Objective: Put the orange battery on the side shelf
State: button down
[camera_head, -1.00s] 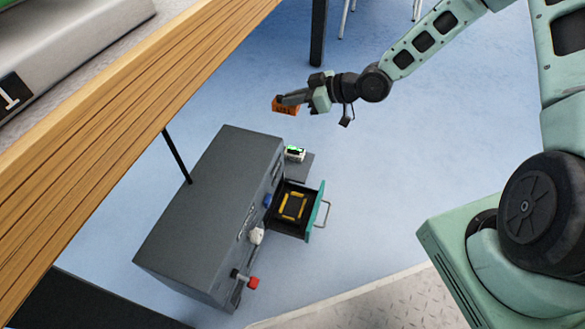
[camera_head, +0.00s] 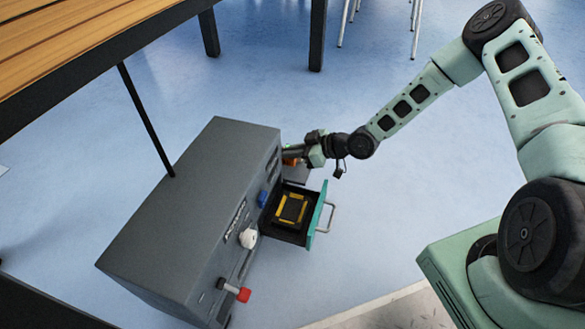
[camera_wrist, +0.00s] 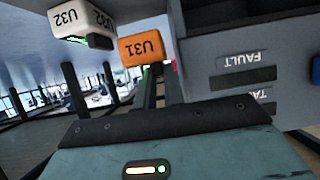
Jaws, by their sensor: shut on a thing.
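The orange battery (camera_head: 290,157), marked U31, is at the tips of my gripper (camera_head: 292,153), which is shut on it. It shows clearly in the wrist view (camera_wrist: 141,49), where its label is upside down. The side shelf (camera_head: 299,174) is a small grey ledge on the cabinet's right side, beyond the open drawer. The battery is over or at this shelf; I cannot tell whether it touches. A white battery (camera_wrist: 80,26) marked U32 is beside the orange one in the wrist view. In the head view my gripper hides it.
The grey cabinet (camera_head: 190,215) stands close beside my gripper. Its open drawer (camera_head: 318,215) has a teal front and a yellow-marked tray inside. A red-tipped lever (camera_head: 243,294) and a white knob (camera_head: 248,238) stick out. The floor to the right is clear.

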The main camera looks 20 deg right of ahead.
aim_at(296, 162)
jog(key=shift+f+b, duration=1.25)
jog(key=shift+f, duration=0.85)
jog(key=shift+f, duration=0.25)
jog(key=c, duration=1.8)
grip_release()
jog(key=shift+o, duration=0.2)
